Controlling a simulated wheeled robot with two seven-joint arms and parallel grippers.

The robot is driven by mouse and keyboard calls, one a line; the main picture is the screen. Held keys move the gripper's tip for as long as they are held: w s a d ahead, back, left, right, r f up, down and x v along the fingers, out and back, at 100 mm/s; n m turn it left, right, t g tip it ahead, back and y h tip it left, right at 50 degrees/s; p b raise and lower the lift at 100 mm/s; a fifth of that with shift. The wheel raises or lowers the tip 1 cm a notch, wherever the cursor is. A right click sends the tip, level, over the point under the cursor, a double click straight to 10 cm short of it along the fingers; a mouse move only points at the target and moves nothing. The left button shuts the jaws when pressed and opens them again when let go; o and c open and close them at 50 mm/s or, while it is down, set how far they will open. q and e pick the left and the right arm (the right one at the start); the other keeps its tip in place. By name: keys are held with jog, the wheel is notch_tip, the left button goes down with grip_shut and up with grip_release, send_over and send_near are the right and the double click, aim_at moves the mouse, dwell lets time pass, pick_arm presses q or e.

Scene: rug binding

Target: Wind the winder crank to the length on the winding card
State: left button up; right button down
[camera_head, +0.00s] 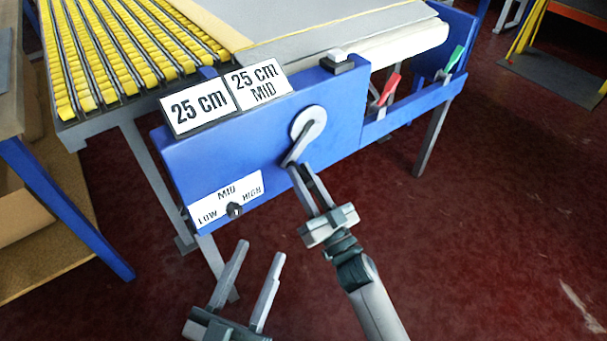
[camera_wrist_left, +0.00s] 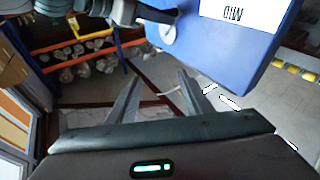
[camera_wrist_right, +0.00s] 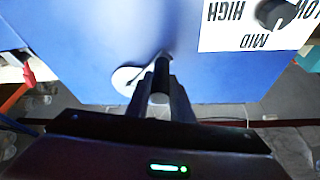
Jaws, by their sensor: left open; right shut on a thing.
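The winder crank is a pale round disc (camera_head: 309,124) with a short grey arm on the front of the blue housing (camera_head: 345,105). My right gripper (camera_head: 296,168) is shut on the crank's handle, below and left of the disc; the handle end also shows between its fingers in the right wrist view (camera_wrist_right: 160,92). Two white cards stand on top of the housing: the left reads "25 cm" (camera_head: 200,107), the right "25 cm MID" (camera_head: 257,84). A black knob (camera_head: 235,210) sits under a LOW, MID, HIGH label. My left gripper (camera_head: 259,248) is open and empty, below the housing.
A red lever (camera_head: 389,88) and a green lever (camera_head: 454,60) stand on the blue frame at right. Yellow rollers (camera_head: 120,50) lie behind at left. The dark red floor in front is clear.

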jog(key=shift+s+a+r+m+p, duration=0.2)
jog(key=shift+a+r+m+p, duration=0.1)
jog(key=shift+r+m+p, duration=0.15)
pick_arm(q)
jog(key=f+g, duration=0.1)
jog(key=f, duration=0.1)
jog(key=w+f+g+y, duration=0.1)
jog(key=f, duration=0.1)
jog(key=shift+w+a+f+g, duration=0.15)
jog(key=shift+a+g, duration=0.05)
jog(key=shift+g, duration=0.1)
pick_arm(e)
jog(key=c, duration=1.6)
grip_release()
jog(key=shift+o, duration=0.2)
jog(key=shift+r, duration=0.1)
jog(key=shift+f, duration=0.2)
